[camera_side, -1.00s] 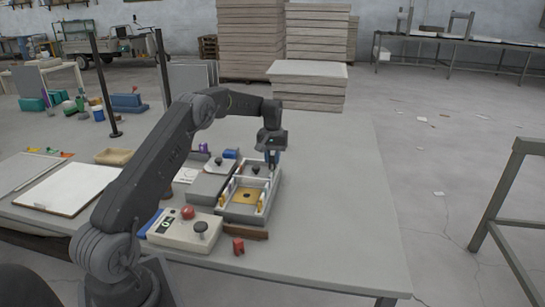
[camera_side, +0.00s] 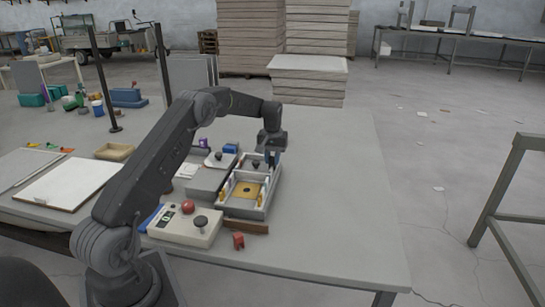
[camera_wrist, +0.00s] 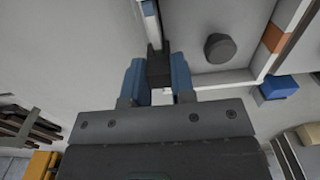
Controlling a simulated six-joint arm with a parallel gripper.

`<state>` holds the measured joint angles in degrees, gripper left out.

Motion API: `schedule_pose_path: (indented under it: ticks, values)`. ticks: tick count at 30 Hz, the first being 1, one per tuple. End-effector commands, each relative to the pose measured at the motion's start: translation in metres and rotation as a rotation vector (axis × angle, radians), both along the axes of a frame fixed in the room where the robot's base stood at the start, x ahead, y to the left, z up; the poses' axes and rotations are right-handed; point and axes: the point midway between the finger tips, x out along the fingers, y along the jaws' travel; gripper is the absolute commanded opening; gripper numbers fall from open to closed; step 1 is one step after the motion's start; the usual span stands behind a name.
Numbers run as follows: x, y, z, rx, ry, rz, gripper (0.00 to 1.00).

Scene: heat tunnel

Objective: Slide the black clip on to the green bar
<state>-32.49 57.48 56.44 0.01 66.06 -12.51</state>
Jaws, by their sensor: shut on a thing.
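My gripper (camera_wrist: 157,72) has blue fingers shut on a small black clip (camera_wrist: 158,60), seen end-on between the fingertips in the wrist view. In the side view my gripper (camera_side: 271,158) is low at the far right edge of the grey tray fixture (camera_side: 233,207). The clip is too small to make out there. In the wrist view a narrow blue-and-white piece (camera_wrist: 151,10) lies just beyond the clip; I cannot tell whether they touch. I cannot make out a green bar in either view.
A dark round knob (camera_wrist: 218,47) stands on a pale panel right of the clip. A blue block (camera_wrist: 278,87) lies farther right. The table right of the fixture is clear.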

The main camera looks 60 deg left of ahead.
Motion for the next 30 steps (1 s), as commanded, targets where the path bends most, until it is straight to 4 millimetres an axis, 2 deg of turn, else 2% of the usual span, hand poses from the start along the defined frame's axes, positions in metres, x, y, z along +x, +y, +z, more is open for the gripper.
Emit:
schedule_pose_path:
  ticks: [9, 10, 18, 26, 30]
  values:
    - [0.0, 0.0, -0.008, -0.001, 0.001, 0.0, 0.01]
    - [0.0, 0.0, -0.007, -0.001, 0.001, 0.0, 0.26]
    - [0.0, 0.0, -0.007, 0.0, 0.0, 0.0, 0.52]
    - [0.0, 0.0, -0.006, 0.0, 0.0, 0.0, 0.53]
    - [0.001, 0.0, 0.006, 0.002, -0.004, 0.0, 0.53]
